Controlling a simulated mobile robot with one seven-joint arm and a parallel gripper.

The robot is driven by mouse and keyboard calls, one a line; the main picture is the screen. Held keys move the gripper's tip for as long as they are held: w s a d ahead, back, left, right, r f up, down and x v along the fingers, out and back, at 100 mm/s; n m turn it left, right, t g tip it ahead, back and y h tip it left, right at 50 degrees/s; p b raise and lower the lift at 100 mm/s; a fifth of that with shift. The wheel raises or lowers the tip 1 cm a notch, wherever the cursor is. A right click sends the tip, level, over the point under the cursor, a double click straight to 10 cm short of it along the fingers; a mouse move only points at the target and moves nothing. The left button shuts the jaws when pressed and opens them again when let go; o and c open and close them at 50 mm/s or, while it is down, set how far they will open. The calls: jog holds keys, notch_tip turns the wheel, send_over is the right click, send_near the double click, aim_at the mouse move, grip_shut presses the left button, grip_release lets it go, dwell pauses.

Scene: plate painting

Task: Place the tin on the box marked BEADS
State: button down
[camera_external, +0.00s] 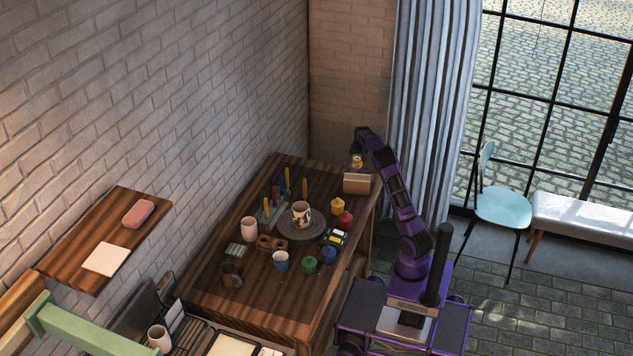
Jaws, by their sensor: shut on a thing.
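My gripper (357,153) is at the end of my purple arm, over the far right corner of the wooden worktable (205,300). It is shut on a small tin (357,161) with a yellowish band, pointing down and holding it in the air. A tan cardboard box (356,184) stands on the table just below the tin in the picture. The tin looks higher than the box and apart from it. Any marking on the box is too small to read, so I cannot tell if it says BEADS.
Yellow (337,207), red (345,219), blue (328,254) and green (309,264) pots stand near the right edge. A patterned mug (301,211) stands on a round grey turntable (314,232). Upright brushes or tools stand behind it. A pale cup (249,229) is further left.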

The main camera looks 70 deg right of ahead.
aim_at(358, 167)
notch_tip(358, 167, down, 10)
jog(key=shift+r+b, duration=0.15)
jog(key=shift+b, duration=0.4)
grip_release()
jog(key=shift+r, duration=0.2)
jog(key=p+v, duration=0.1)
jog(key=v, duration=1)
jog(key=shift+a+r, duration=0.2)
jog(key=shift+r, duration=0.05)
